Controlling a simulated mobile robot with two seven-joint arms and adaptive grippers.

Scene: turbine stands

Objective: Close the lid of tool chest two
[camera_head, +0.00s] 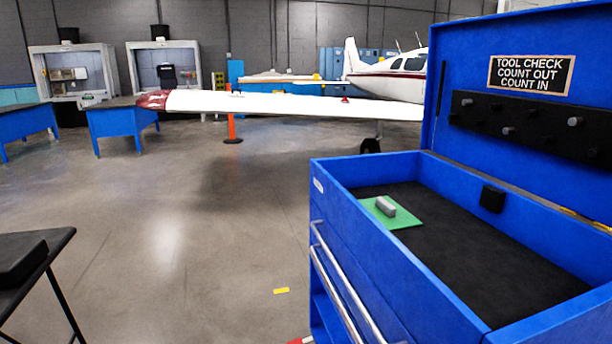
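A blue tool chest (365,243) stands at the right, with drawers and long silver handles on its front side. Its lid (468,51) is open and stands upright at the back. The lid's inside carries a sign reading "TOOL CHECK COUNT OUT COUNT IN" and a black strip with several pegs. The open top compartment has a black floor (470,265), with a green mat (402,219) and a small grey block (385,206) on it. No number shows on the chest. Neither of my grippers is in view.
A black table (40,245) stands at the lower left. A small aircraft (395,80) with a long white wing (290,104) is behind, with an orange post (231,125) under the wing. Blue desks (115,122) stand at the back left. The grey floor between is mostly clear.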

